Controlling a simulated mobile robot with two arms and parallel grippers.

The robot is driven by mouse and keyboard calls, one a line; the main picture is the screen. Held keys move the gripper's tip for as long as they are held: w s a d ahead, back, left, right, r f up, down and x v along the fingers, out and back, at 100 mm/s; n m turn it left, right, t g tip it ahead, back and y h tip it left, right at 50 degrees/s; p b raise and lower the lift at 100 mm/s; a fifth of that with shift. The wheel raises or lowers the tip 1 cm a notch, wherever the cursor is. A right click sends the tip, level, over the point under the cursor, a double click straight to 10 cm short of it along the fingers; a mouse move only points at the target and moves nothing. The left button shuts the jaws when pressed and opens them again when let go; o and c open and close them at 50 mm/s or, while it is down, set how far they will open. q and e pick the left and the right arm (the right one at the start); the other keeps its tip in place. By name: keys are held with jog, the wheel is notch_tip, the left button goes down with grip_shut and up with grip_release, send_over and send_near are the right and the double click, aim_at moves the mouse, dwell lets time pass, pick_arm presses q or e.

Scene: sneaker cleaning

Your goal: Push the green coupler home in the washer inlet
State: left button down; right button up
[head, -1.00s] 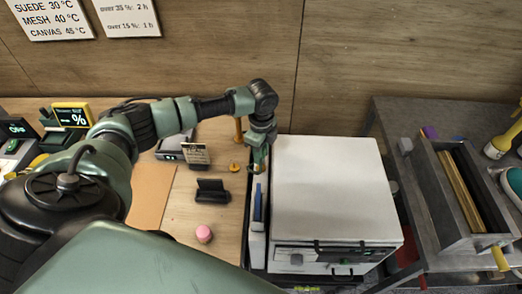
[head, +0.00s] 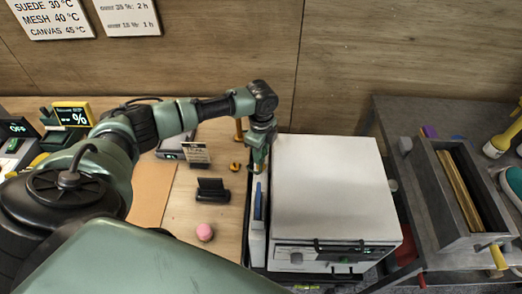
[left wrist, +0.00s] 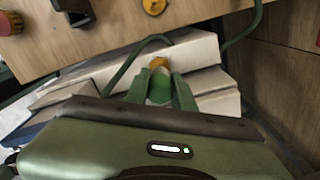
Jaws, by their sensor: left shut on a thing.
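My left gripper (head: 259,166) reaches down over the narrow gap left of the white washer (head: 330,185). In the left wrist view its fingers (left wrist: 160,92) are shut on the green coupler (left wrist: 160,88), which is mostly hidden between them. An orange-yellow fitting (left wrist: 158,63) shows just beyond the fingertips, against a pale casing. I cannot tell whether the coupler is fully seated in the inlet. A green hose (left wrist: 130,66) curves beside the fingers. My right gripper is not in view.
Left of the gap, the wooden bench holds a black stand (head: 213,188), a pink round piece (head: 204,232) and a small orange knob (head: 235,167). Right of the washer, a dark grey bench carries a long grey box (head: 440,195). The washer top is clear.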

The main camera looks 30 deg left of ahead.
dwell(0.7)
pick_arm(q)
jog(key=shift+p, duration=0.35)
jog(key=shift+p, duration=0.3)
dwell(0.3)
jog(key=shift+f, duration=0.25)
dwell(0.4)
jog(key=shift+f+b, duration=0.85)
jog(key=shift+f, duration=0.65)
jog(key=c, duration=1.1)
grip_release()
jog(key=shift+r, duration=0.1)
